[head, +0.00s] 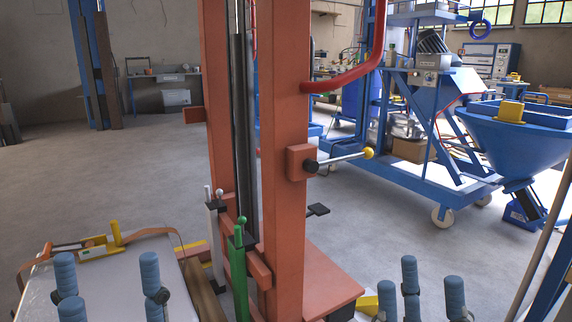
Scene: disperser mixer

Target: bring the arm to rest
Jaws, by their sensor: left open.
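My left gripper (108,285) is at the lower left, its blue padded fingers pointing up. It is open and empty, in front of a grey-white covered load. My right gripper (430,290) is at the bottom right of the middle, its blue fingers also pointing up. Its fingertips stand apart with floor visible between them. The lower parts of its fingers are cut off by the frame edge, so its state is unclear. Neither gripper is seen touching anything. Most of both arms is out of view.
An orange mast (283,130) stands close in front, with a yellow-knobbed lever (345,158) and a green lever (239,270). A strapped load (130,275) lies lower left. A blue hopper (515,135) and blue wheeled frame (440,180) are at right. The floor at left (90,185) is clear.

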